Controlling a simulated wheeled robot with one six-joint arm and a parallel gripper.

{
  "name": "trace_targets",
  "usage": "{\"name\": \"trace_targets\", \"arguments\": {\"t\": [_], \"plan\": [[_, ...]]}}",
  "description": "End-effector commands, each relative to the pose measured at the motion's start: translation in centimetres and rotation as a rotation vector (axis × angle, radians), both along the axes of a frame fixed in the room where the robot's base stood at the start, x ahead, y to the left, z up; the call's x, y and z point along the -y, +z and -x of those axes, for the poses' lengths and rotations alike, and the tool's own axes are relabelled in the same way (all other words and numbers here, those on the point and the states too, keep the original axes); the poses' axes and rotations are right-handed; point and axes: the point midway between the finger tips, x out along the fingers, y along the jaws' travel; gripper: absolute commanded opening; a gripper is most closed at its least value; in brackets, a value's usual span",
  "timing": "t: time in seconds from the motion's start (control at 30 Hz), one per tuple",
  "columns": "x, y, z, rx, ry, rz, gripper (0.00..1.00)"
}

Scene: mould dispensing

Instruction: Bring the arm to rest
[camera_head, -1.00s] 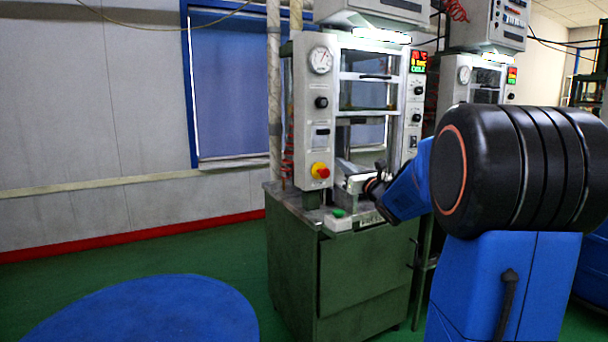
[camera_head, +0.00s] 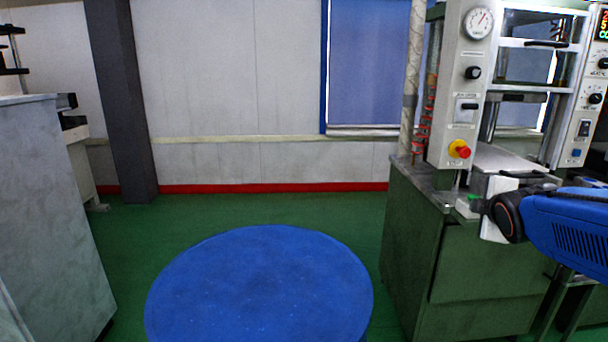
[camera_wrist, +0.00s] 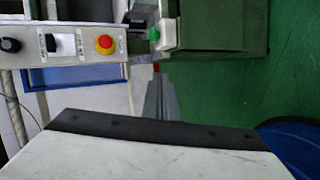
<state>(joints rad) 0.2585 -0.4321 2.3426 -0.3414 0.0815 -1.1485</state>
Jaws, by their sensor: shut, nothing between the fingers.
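My arm reaches in from the right edge of the head view, its blue link and dark wrist joint in front of the green press cabinet (camera_head: 480,275). A pale part of my gripper shows beside the wrist joint; its fingertips cannot be made out there. In the wrist view, my gripper (camera_wrist: 158,80) shows as narrow grey fingers beyond its white and black body. The fingers are together and hold nothing. The press's control panel (camera_wrist: 75,47) and a green button on a white box (camera_wrist: 163,36) lie beyond them.
The press (camera_head: 455,100) stands at the right, with a red emergency knob (camera_head: 460,149). A grey cabinet (camera_head: 45,200) stands at the left, near a dark pillar (camera_head: 122,100).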

Motion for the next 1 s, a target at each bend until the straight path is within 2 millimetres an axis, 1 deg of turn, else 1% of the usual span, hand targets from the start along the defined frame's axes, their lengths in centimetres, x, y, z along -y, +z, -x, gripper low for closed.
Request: {"name": "trace_targets", "arguments": {"t": [0.03, 0.17, 0.2, 0.27, 0.3, 0.37, 0.4, 0.5, 0.6, 0.7, 0.77, 1.0], "plan": [[-1.3, -1.1, 1.9, -0.021, -0.041, -0.105, 0.0], [-4.0, -4.5, 6.9, -0.096, -0.183, -0.386, 0.0], [-4.9, -5.7, 8.5, -0.121, -0.231, -0.469, 0.0], [-6.3, -7.3, 11.0, -0.161, -0.307, -0.588, 0.0], [-7.2, -8.4, 12.8, -0.19, -0.36, -0.666, 0.0], [-8.6, -9.9, 15.4, -0.233, -0.442, -0.773, 0.0], [-9.4, -10.9, 17.1, -0.261, -0.496, -0.837, 0.0], [-11.3, -12.9, 21.1, -0.327, -0.625, -0.969, 0.0], [-12.6, -14.3, 24.0, -0.378, -0.728, -1.057, 0.0], [-13.3, -15.1, 25.9, -0.41, -0.796, -1.105, 0.0], [-13.5, -15.4, 26.5, -0.42, -0.819, -1.118, 0.0], [-13.6, -15.5, 26.7, -0.424, -0.831, -1.127, 0.0]]}}
